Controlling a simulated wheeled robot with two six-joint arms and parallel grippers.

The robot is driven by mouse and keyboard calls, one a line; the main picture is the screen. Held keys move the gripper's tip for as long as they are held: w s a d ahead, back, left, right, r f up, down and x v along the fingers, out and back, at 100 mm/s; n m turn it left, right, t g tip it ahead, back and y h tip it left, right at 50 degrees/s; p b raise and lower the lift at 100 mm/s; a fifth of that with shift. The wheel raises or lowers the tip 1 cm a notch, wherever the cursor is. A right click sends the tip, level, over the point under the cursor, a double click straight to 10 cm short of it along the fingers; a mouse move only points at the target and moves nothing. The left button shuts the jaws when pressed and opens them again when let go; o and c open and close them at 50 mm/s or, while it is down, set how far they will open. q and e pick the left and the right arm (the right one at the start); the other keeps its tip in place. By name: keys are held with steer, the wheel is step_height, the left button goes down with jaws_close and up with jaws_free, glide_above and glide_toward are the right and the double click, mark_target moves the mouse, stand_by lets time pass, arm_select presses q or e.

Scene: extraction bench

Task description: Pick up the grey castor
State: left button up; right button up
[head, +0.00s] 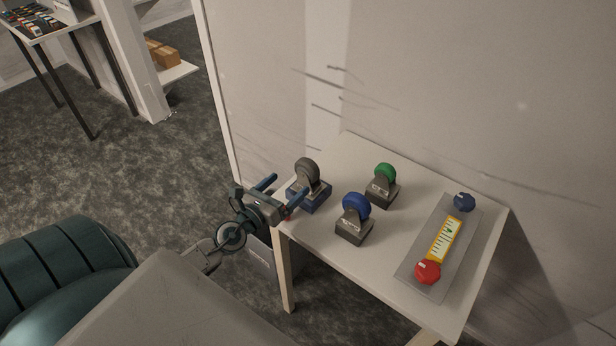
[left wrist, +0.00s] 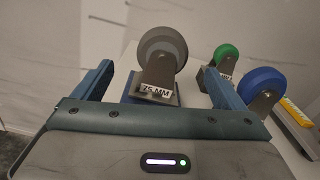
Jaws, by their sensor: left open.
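The grey castor (head: 307,172) stands upright on a blue base at the table's left corner, wheel up. In the left wrist view the grey castor (left wrist: 162,55) sits beyond and between my two blue fingers, with a "75 MM" label on its front. My left gripper (head: 284,190) is open, at the table's left edge, close to the castor's near side. In the left wrist view my left gripper (left wrist: 160,85) has nothing between its fingers that I can see gripped. Whether a finger touches the blue base cannot be told. My right gripper is not in view.
A blue castor (head: 355,207) and a green castor (head: 384,174) stand on the white table (head: 375,262) to the right. Further right lies a grey plate (head: 419,271) with a red knob, a blue knob and a yellow gauge. A wall is behind.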

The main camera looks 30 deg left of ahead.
mark_target(302, 172)
arm_select(q)
steer(key=w, duration=0.3)
steer(key=w+p, duration=0.1)
steer(key=shift+w+d+r, duration=0.1)
steer(key=shift+w+d, duration=0.15)
steer(key=shift+w, duration=0.1)
steer(key=shift+w+d+f, duration=0.1)
steer(key=shift+w+d, duration=0.05)
steer(key=shift+w, duration=0.85)
steer(key=shift+w+d+f, duration=0.1)
steer(key=shift+w, duration=0.9)
steer(key=shift+w+d+f, duration=0.1)
steer(key=shift+w+d, duration=0.05)
steer(key=shift+w, duration=0.85)
steer(key=shift+r, duration=0.1)
steer(key=shift+s, duration=0.1)
steer(key=c, duration=1.3)
steer(key=shift+o, duration=0.2)
steer(key=shift+r, duration=0.15)
